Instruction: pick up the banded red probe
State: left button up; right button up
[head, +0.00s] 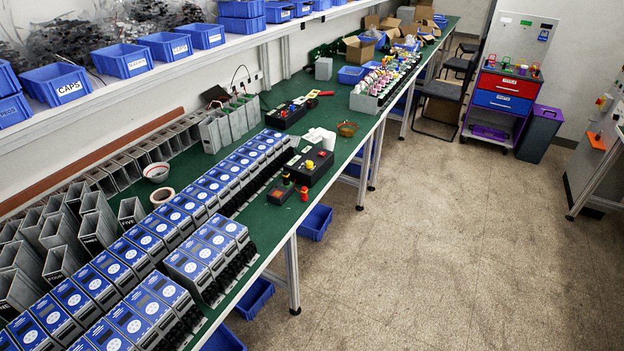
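A small upright red piece (304,193) stands on the green bench top (265,225), close to its front edge. It is too small to tell whether it is the banded red probe, and I cannot make out a band on it. A small red-handled item (325,93) lies farther back on the bench, near a black box. No other clear candidate for the probe shows. Neither of my grippers is in view.
Rows of blue-faced soft starter units (150,242) fill the near bench. A black control box (308,165) with buttons and a small dark box (281,193) stand near the red piece. Blue bins (315,222) sit below. The floor (450,240) at right is clear.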

aim_at(304, 197)
jog(key=u, duration=0.4)
jog(key=i, duration=1.4)
jog(key=u, duration=0.65)
jog(key=i, duration=0.25)
jog(key=u, duration=0.2)
